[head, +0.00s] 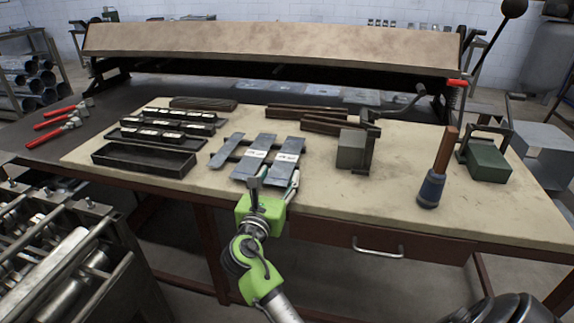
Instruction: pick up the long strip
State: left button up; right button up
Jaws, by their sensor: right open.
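Several flat grey metal strips lie side by side on the worktable. The left strip (226,151) is narrow and bare, the middle strip (264,142) and the right strip (290,146) each carry a white label. I cannot tell for sure which one is the long strip; the middle one looks longest. My right gripper (274,184) is open at the near ends of the middle and right strips, close over the table's front edge. Its fingers partly cover those near ends, and I cannot tell whether they touch. My left gripper is not in view.
Black trays (144,159) stand left of the strips. A grey metal block (352,148), a blue tool with a wooden handle (432,186) and a green block (487,162) stand to the right. Red-handled pliers (58,127) lie far left. The table's front right is clear.

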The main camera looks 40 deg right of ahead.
jog(key=shift+x, duration=1)
jog(key=shift+a, duration=0.1)
jog(key=shift+c, duration=0.7)
jog(key=c, duration=0.7)
jog(key=shift+r, duration=0.1)
